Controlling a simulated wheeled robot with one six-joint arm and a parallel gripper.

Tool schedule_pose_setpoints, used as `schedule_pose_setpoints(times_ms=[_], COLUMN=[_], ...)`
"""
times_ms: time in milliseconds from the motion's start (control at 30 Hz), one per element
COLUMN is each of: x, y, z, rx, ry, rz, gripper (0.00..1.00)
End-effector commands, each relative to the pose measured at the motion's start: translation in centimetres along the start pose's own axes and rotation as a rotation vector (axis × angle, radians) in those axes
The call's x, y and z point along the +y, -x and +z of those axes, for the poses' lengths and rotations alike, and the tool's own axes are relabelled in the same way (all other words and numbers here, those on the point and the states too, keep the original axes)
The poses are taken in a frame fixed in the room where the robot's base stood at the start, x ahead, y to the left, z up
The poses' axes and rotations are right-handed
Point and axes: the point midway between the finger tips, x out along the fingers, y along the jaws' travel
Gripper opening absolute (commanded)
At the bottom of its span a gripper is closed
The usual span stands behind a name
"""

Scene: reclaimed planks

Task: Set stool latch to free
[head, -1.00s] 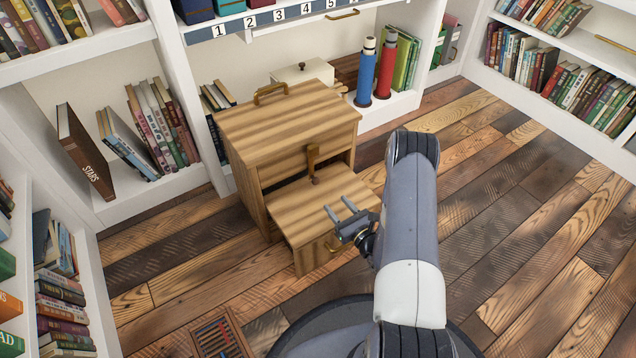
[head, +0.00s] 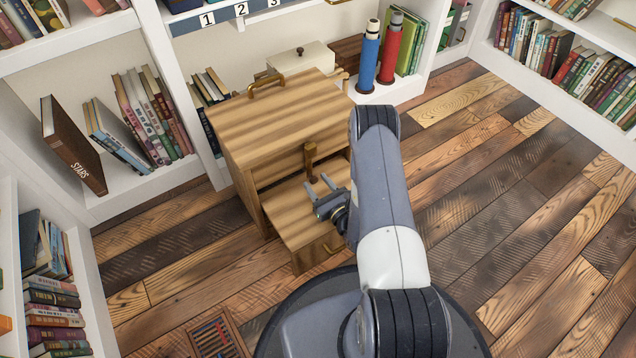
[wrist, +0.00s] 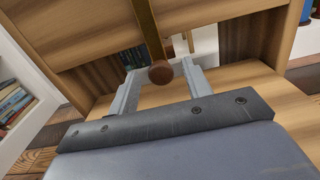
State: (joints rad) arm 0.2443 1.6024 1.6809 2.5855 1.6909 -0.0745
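The wooden step stool (head: 270,130) stands on the floor with its lower step (head: 290,220) in front. Its latch (head: 309,158), a brass lever, hangs down the front face above the lower step. In the wrist view the lever (wrist: 148,28) ends in a round brown knob (wrist: 161,74). My gripper (head: 316,181) is over the lower step, in front of the latch. In the wrist view my gripper (wrist: 160,67) is open, and the knob appears between its two fingertips. I see no finger clearly touching it; the exact depth is hard to tell.
A brass handle (head: 267,87) is on the stool's top. Blue (head: 368,60) and red (head: 390,48) cylinders stand behind it at right. White bookshelves (head: 150,195) line the back and left. A floor grate (head: 215,338) lies at front left. The plank floor at right is clear.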

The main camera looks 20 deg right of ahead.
Motion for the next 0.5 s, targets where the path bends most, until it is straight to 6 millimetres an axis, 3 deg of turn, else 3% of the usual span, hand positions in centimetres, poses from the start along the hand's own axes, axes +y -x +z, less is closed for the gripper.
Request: schedule_pose_setpoints(times_ms=[500], x=[-0.03], y=[-0.01], z=[0.03], rx=[-0.001], ry=[0.000], rz=[0.000], gripper=[0.05])
